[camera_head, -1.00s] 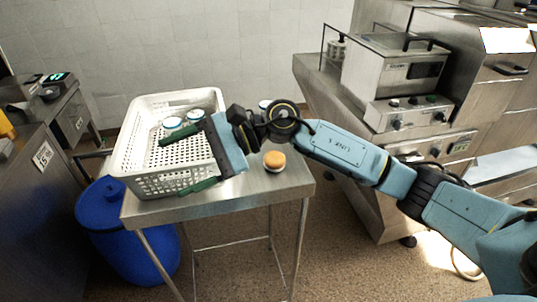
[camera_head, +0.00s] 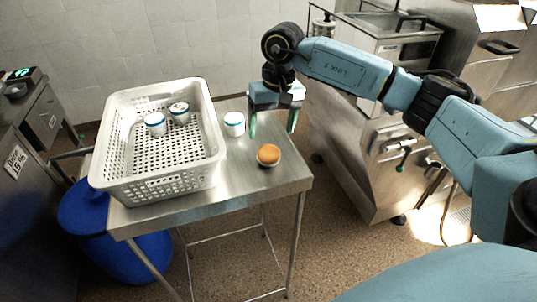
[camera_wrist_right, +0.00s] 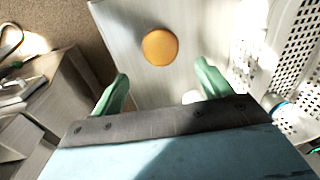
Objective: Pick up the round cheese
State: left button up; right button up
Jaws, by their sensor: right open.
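The round cheese (camera_head: 268,154) is a small orange disc with a pale lower edge, on the metal table near its right front corner. In the right wrist view the cheese (camera_wrist_right: 160,46) shows as an orange circle beyond the fingertips, roughly centred between them. My right gripper (camera_head: 272,129) points down with its green fingers spread, behind the cheese in the head view. It is open and empty, apart from the cheese. The fingers also show in the wrist view (camera_wrist_right: 162,75). My left gripper is not in view.
A white perforated basket (camera_head: 212,140) holds two white jars with blue rims (camera_head: 179,112). A similar jar (camera_head: 234,124) stands on the table (camera_head: 235,185) between basket and gripper. Steel kitchen equipment (camera_head: 375,160) stands right of the table. A blue bin (camera_head: 130,258) is at lower left.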

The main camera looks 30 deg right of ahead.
aim_at(269, 150)
jog(key=shift+s+a+f+p, duration=0.1)
jog(key=shift+a+f+p, duration=0.1)
jog(key=shift+f, duration=0.95)
jog(key=shift+a+f+p, duration=0.15)
jog(key=shift+f, duration=0.95)
jog(key=shift+s+a+f+p, duration=0.1)
jog(key=shift+a+f+p, duration=0.1)
jog(key=shift+f, duration=0.95)
jog(key=c, duration=1.2)
